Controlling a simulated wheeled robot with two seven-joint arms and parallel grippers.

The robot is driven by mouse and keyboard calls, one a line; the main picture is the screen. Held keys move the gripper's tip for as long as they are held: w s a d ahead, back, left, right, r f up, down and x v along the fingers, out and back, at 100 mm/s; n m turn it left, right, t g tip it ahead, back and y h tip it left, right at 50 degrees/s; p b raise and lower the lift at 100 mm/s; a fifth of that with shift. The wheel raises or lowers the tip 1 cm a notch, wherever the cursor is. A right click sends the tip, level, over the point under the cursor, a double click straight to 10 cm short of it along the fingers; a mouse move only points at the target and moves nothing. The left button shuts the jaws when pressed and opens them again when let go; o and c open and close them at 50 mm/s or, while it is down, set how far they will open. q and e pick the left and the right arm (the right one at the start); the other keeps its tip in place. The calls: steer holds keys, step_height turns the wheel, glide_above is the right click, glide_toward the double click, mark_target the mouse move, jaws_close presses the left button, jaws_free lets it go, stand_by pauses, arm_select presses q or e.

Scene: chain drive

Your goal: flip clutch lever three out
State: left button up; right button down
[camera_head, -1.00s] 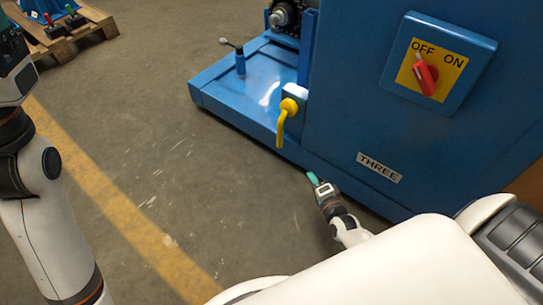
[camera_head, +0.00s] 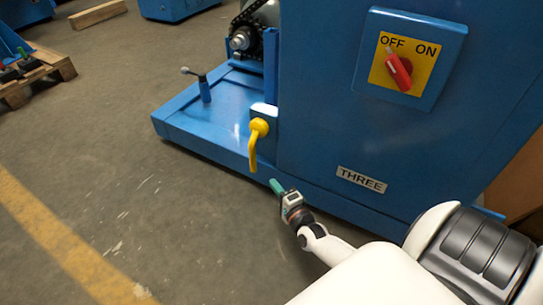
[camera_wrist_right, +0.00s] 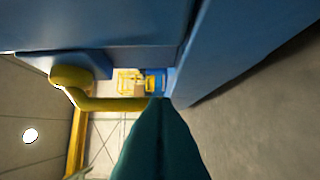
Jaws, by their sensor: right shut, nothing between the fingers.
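The yellow clutch lever (camera_head: 257,140) sits on a small blue block at the near corner of the blue machine marked THREE (camera_head: 361,180). Its handle hangs down, bent slightly left. My right gripper (camera_head: 275,187) is shut and empty, just below and right of the lever's lower end in the head view, near the machine's base. In the right wrist view the lever (camera_wrist_right: 110,103) is ahead and to the left of the green fingertips (camera_wrist_right: 160,112), which are together. I cannot tell whether they touch it. My left gripper is not in view.
A switch panel (camera_head: 411,60) with a red knob pointing to OFF is on the cabinet. A small lever with a round knob (camera_head: 203,88) stands on the blue base. A pallet (camera_head: 40,72) lies at upper left. The grey floor in front is clear.

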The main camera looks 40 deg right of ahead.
steer(key=w+d+b, duration=0.1)
steer(key=w+b, duration=0.3)
steer(key=w, duration=0.4)
steer(key=shift+w, duration=0.2)
steer(key=shift+d, duration=0.1)
